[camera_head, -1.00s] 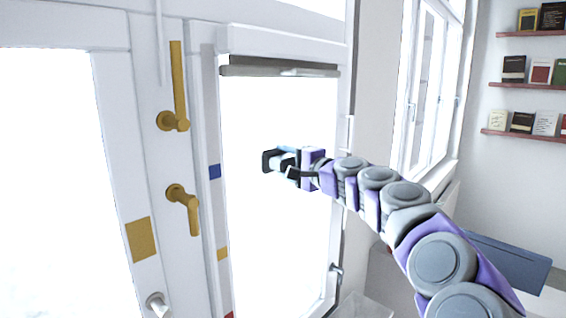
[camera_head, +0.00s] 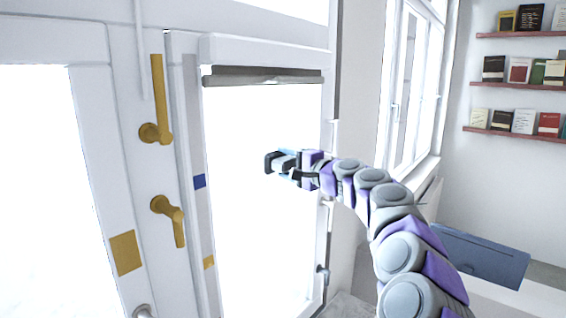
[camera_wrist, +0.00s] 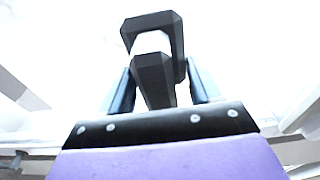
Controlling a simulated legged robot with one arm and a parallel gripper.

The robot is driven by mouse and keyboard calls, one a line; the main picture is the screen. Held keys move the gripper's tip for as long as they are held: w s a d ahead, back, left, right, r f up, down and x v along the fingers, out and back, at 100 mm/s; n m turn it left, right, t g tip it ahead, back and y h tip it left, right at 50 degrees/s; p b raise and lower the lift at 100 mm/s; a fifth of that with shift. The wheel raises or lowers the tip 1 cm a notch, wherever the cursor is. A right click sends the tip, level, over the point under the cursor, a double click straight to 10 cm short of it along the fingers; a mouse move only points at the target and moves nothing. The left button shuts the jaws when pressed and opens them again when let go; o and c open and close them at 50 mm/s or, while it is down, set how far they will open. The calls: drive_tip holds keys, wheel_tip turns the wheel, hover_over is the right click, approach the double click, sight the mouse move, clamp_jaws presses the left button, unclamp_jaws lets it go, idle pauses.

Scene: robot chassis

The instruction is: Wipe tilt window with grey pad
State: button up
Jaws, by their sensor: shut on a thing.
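The tilt window (camera_head: 262,215) is a bright pane in a white frame, in the middle of the head view. A grey roller blind (camera_head: 262,78) runs along its top. My gripper (camera_head: 284,165) is in front of the upper part of the pane. The pad (camera_head: 270,162) points left in the head view. I cannot tell whether the pad touches the glass, as the pane is overexposed.
Gold handles (camera_head: 157,110) and a white door-like frame stand to the left. A window handle (camera_head: 322,272) sits low on the right of the tilt window's frame. A blue-grey panel (camera_head: 475,255) is at lower right. Bookshelves (camera_head: 515,83) hang on the far right wall.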

drive_tip(key=shift+w+d+r+p, duration=0.15)
drive_tip(key=shift+w+d+p, duration=0.2)
drive_tip(key=shift+w+p, duration=0.1)
drive_tip(key=shift+w+d+p, duration=0.85)
drive_tip(key=shift+w+p, duration=0.1)
drive_tip(key=shift+w, duration=0.15)
drive_tip(key=b+v, duration=0.2)
drive_tip(key=v, duration=0.4)
drive_tip(key=shift+w+d+b, duration=0.2)
drive_tip(key=shift+d+b, duration=0.1)
drive_tip(key=shift+b, duration=0.05)
drive_tip(key=shift+b+v, duration=0.45)
drive_tip(key=shift+v, duration=1.05)
drive_tip(key=shift+w, duration=0.1)
